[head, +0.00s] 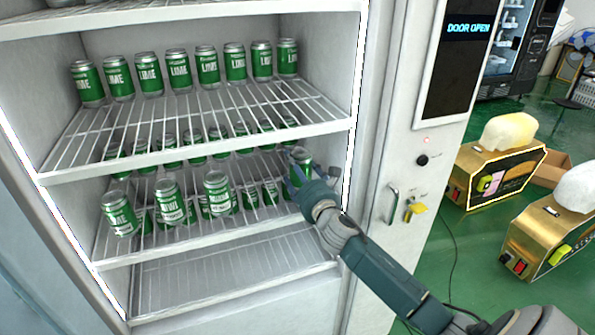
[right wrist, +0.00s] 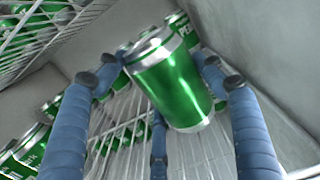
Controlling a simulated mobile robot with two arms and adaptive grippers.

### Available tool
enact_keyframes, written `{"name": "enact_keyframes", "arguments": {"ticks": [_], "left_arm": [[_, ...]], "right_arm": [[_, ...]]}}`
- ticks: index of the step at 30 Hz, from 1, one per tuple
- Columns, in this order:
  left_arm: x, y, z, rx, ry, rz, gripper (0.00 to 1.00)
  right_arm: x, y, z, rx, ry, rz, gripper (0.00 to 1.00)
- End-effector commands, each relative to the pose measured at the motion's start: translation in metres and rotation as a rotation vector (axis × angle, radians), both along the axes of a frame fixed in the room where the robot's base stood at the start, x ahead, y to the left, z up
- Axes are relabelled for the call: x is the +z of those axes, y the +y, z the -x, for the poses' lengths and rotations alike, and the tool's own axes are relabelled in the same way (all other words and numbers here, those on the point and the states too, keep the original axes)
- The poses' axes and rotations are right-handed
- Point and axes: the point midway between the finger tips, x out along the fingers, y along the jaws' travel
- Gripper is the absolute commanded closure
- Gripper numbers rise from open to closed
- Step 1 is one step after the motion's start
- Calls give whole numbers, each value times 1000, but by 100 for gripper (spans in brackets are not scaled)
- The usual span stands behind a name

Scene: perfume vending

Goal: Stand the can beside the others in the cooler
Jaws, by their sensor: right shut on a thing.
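My right gripper (head: 298,178) reaches into the cooler at the right end of the middle shelf. It is shut on a green and silver can (head: 303,156). In the right wrist view the held can (right wrist: 170,85) looks tilted between the blue fingers. Whether its base touches the shelf, I cannot tell. Three lime cans stand at the front of the same shelf to the left: a left one (head: 120,213), a middle one (head: 170,202) and a right one (head: 219,194). Another can (right wrist: 182,28) shows behind the held one. My left gripper is not in view.
The middle wire shelf (head: 265,221) has bare room between the right front can and my gripper. The upper shelf (head: 230,105) holds a row of lime cans at the back. The lower rack (head: 220,270) is bare. The cooler's side wall (right wrist: 275,60) is close to the right.

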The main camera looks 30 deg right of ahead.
Motion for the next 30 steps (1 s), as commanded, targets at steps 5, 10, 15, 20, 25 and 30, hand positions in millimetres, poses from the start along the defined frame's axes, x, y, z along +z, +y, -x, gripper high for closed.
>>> {"name": "enact_keyframes", "arguments": {"ticks": [5, 10, 15, 20, 25, 30], "left_arm": [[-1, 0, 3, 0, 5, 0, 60], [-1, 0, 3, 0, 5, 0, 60], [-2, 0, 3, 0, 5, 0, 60], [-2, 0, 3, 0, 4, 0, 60], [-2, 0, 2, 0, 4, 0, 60], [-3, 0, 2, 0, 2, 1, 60]], "right_arm": [[-6, 0, 0, 0, -6, 2, 76], [-6, 0, 0, 0, -6, 2, 76], [-10, 0, 0, 0, -2, 1, 20], [-10, 0, 0, 0, -2, 1, 13], [-9, 0, 0, 0, -2, 1, 13], [-10, 2, 13, 0, 1, 3, 13]]}}
